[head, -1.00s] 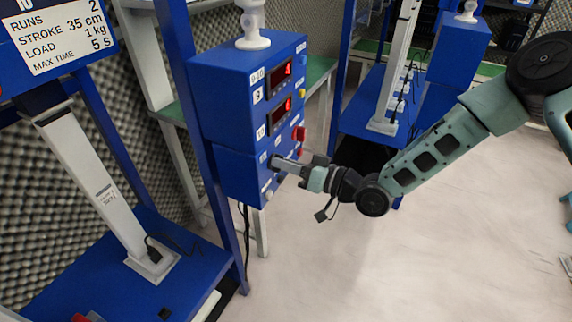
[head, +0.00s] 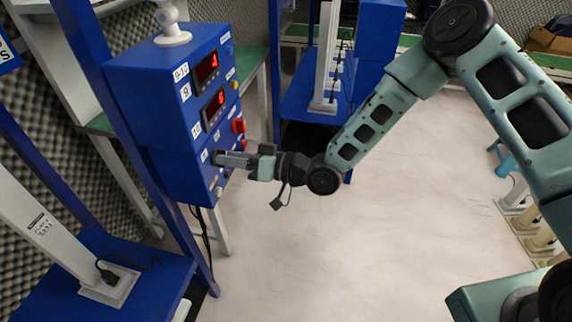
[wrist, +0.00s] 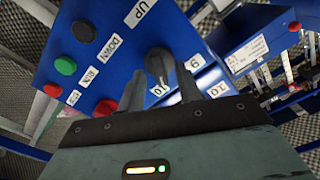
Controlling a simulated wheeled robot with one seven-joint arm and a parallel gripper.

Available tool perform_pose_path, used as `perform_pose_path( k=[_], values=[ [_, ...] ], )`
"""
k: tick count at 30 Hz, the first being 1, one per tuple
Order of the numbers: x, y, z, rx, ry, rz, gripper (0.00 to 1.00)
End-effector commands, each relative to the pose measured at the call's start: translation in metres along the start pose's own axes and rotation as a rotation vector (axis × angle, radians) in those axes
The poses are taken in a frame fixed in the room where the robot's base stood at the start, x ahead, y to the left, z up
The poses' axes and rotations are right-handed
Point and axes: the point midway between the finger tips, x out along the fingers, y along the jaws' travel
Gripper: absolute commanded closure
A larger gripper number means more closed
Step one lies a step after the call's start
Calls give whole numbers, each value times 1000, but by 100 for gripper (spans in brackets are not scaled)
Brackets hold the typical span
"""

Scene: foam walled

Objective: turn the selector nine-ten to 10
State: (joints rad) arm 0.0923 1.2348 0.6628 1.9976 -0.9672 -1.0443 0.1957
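The blue control box (head: 150,95) stands on a post at left in the head view, with labels 9-10, 9 and 10. In the wrist view its panel shows a black selector knob (wrist: 158,63). Which mark the knob points at is hard to tell. My gripper (wrist: 158,92) is open, one finger on each side of the knob's near end. Contact cannot be made out. In the head view my gripper (head: 222,159) is at the box's lower front.
The panel also carries a red button (wrist: 52,90), a green button (wrist: 66,66), a black button (wrist: 84,31) and another red button (wrist: 105,107). Two red displays (head: 207,68) sit higher on the box. Open pale floor (head: 330,250) lies to the right.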

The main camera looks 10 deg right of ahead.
Motion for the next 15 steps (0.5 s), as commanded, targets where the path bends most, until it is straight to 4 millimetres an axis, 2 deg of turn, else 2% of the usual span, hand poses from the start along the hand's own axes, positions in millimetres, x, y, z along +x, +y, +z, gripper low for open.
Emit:
perform_pose_path(
  k=[5, 15],
  values=[
    [-34, 2, 1, 0, 0, 4, 65],
    [-114, 2, 1, 1, 1, 5, 65]
  ],
)
